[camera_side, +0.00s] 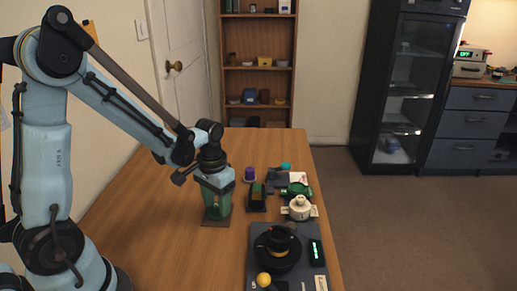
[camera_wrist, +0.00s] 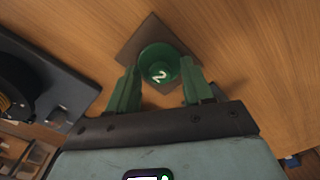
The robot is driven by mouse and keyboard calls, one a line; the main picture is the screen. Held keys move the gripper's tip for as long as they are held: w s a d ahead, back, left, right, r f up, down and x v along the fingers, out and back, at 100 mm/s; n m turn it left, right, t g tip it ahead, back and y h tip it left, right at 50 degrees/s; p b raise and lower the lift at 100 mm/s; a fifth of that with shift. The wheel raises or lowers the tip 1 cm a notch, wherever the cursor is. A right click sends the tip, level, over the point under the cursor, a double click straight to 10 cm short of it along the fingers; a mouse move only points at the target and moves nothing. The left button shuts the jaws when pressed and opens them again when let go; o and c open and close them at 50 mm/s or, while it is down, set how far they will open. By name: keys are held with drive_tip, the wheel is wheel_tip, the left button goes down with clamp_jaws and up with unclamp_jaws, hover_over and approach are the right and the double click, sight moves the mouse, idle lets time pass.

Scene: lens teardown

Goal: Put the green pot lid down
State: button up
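The green pot lid (camera_wrist: 158,64), a round green piece marked with a white 2, is between my gripper's green fingers in the wrist view. It is over the middle of a brown square pad (camera_wrist: 141,35) on the table. My gripper (camera_side: 215,211) points down over the same pad in the side view. One finger is on each side of the lid, with their tips close to its edges. I cannot tell whether they touch it, or whether the lid rests on the pad. In the side view, the fingers and lid merge into one green patch.
Right of my gripper are a dark block (camera_side: 257,197), a purple-topped item (camera_side: 249,174), a green pot (camera_side: 297,190) and a cream pot (camera_side: 299,208). A grey station (camera_side: 258,241) with a black round part (camera_side: 278,248) stands in front. The table left of the pad is clear.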

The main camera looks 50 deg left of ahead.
sight(217, 205)
wheel_tip(217, 205, up, 12)
drive_tip(key=s+d+m+t, duration=0.1)
drive_tip(key=s+d+t, duration=0.3)
drive_tip(key=d+t, duration=0.2)
drive_tip(key=shift+d+r+m+t, duration=0.2)
drive_tip(key=shift+d+m+t, duration=0.2)
drive_tip(key=shift+t, duration=0.2)
idle(0.6)
